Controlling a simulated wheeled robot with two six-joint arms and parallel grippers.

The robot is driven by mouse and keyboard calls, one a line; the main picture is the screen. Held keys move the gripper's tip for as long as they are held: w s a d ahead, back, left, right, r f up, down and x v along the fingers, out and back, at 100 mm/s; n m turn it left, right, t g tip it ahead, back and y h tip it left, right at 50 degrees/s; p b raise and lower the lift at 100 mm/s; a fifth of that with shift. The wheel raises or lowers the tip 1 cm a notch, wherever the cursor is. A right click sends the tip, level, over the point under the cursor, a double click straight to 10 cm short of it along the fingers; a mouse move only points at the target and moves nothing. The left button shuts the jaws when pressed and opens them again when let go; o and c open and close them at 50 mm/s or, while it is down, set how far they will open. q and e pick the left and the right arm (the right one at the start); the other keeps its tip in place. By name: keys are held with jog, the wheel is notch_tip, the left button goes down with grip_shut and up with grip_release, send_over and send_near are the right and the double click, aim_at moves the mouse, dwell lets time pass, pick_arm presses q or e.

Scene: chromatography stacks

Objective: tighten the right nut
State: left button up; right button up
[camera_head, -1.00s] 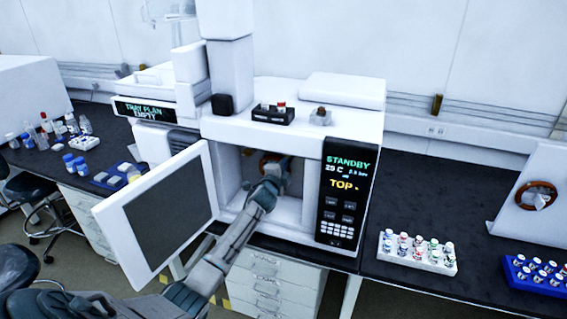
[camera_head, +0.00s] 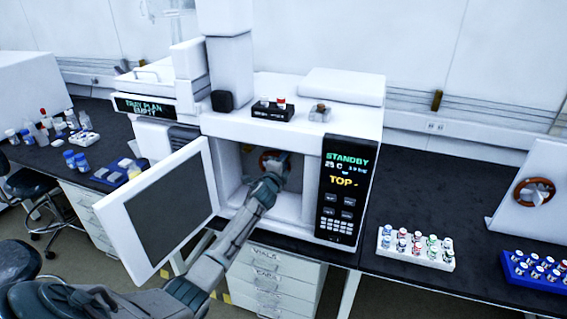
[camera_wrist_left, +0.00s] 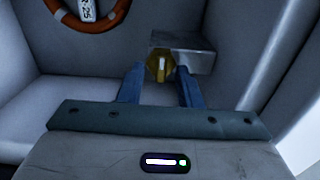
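A brass-yellow nut (camera_wrist_left: 160,67) sits under a grey metal block (camera_wrist_left: 183,54) inside the open oven of the white instrument (camera_head: 238,128). My left gripper (camera_wrist_left: 159,76) reaches in from below, with one blue finger on each side of the nut. The fingers are apart, and narrow gaps seem to show between them and the nut. In the head view my left gripper (camera_head: 276,168) is inside the oven opening and the nut is hidden. An orange-brown column ring (camera_wrist_left: 92,16) with a white label hangs to the left of the block. My right gripper is out of view.
The oven door (camera_head: 158,212) stands open to the left of my arm. The control panel (camera_head: 343,190) reads STANDBY and TOP. A white vial rack (camera_head: 413,259) and a blue vial rack (camera_head: 530,283) stand on the bench at right.

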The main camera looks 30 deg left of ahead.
pick_arm(q)
jog(key=b+v, duration=0.2)
jog(key=v, duration=0.8)
jog(key=shift+s+d+b, duration=0.2)
jog(key=shift+s+b, duration=0.15)
jog(key=shift+b, duration=0.05)
